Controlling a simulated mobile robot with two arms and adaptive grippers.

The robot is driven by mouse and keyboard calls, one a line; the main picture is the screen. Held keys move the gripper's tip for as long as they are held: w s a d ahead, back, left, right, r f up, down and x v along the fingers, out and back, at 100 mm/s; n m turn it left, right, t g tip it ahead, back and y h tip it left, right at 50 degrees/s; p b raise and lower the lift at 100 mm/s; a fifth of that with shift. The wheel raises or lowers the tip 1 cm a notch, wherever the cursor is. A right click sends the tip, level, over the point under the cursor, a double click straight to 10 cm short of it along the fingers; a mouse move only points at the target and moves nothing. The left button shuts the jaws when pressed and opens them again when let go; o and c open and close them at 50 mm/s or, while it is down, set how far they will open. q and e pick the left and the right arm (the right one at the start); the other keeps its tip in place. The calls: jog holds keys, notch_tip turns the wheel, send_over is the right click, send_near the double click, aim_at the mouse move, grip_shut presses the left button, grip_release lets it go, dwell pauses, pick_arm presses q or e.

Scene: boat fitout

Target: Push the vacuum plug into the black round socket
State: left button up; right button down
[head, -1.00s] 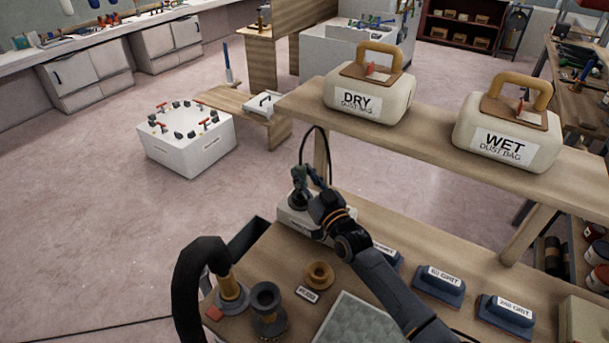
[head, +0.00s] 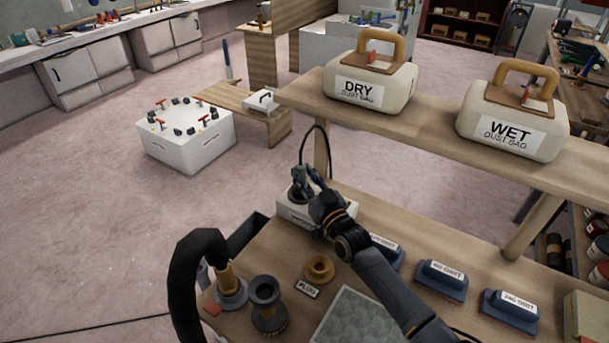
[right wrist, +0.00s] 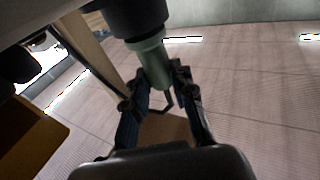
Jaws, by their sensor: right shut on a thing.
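In the head view, my right gripper (head: 304,180) is over the white box (head: 292,213) at the table's far left corner. It is shut on the vacuum plug, whose grey-green body (right wrist: 154,64) shows between the fingers in the right wrist view. A wide black round part (right wrist: 137,16) adjoins the plug there. A black cable (head: 315,128) loops up from the gripper. The black round socket (head: 299,197) is on top of the box, partly hidden by the gripper. I cannot tell how far the plug is in. My left gripper is not in view.
A thick black hose (head: 184,285), a dark spool-shaped fitting (head: 267,308) and a wooden ring (head: 318,268) are at the front left. Blue sanding blocks (head: 441,281) lie to the right. A shelf (head: 435,132) with two dust bags (head: 372,85) stands above the table.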

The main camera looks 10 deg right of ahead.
jog(key=shift+f, duration=0.3)
jog(key=shift+s+f+b, duration=0.1)
jog(key=shift+f+b, duration=0.2)
jog(key=shift+b, duration=0.05)
jog(key=shift+a+f, duration=0.1)
jog(key=shift+f, duration=0.15)
jog(key=c, duration=1.2)
grip_release()
jog(key=shift+o, duration=0.8)
jog(key=shift+r, duration=0.25)
